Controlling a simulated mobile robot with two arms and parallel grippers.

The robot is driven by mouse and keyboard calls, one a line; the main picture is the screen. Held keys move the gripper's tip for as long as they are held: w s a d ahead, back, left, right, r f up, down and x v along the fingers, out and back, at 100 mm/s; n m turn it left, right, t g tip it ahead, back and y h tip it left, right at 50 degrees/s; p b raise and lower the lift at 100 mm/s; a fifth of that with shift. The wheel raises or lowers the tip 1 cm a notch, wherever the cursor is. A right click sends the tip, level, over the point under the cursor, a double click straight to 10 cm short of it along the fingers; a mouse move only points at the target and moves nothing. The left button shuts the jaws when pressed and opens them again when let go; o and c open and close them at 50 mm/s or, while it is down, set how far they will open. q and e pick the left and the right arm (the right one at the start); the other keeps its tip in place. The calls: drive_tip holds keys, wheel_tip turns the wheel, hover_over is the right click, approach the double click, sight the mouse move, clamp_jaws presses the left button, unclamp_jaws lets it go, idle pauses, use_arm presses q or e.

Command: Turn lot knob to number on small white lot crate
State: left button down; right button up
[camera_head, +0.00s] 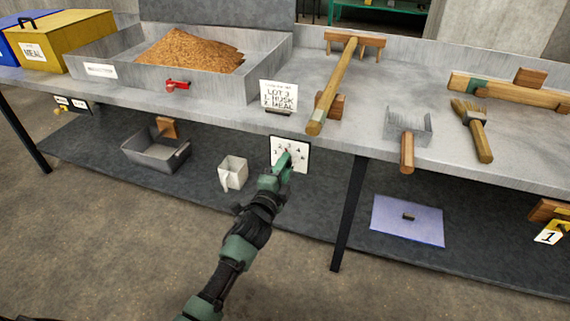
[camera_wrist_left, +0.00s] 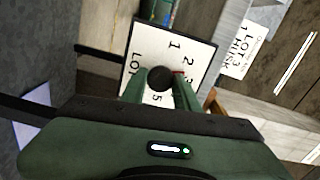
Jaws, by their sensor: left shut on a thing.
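The lot dial (camera_head: 303,156) is a white plate with black numbers on the front of the bench. In the left wrist view the dial (camera_wrist_left: 152,40) has a dark round lot knob (camera_wrist_left: 160,79) at its middle. My left gripper (camera_head: 286,160) is shut on the knob, with a green finger on either side in the left wrist view (camera_wrist_left: 160,92). A small red mark shows right of the knob, near the 2 and 3. A white tag with "1" (camera_head: 548,235) is at the right edge; I cannot tell whether it belongs to the small white lot crate. My right gripper is not in view.
A card (camera_head: 279,96) reading lot 3, husk, meal stands above the dial. A grain tray (camera_head: 92,52), wooden rake (camera_head: 340,75) and brush (camera_head: 473,125) are on the bench. A white jug (camera_head: 233,172) and grey pan (camera_head: 150,151) are below. A bench leg (camera_head: 350,213) stands right of my arm.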

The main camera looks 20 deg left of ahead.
use_arm(q)
drive_tip(key=shift+n+p, duration=0.75)
drive_tip(key=shift+n, duration=1.45)
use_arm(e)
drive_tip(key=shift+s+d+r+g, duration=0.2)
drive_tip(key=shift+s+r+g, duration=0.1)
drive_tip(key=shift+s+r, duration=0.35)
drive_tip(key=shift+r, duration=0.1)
use_arm(q)
drive_tip(key=c, duration=1.1)
unclamp_jaws()
drive_tip(key=shift+o, duration=0.2)
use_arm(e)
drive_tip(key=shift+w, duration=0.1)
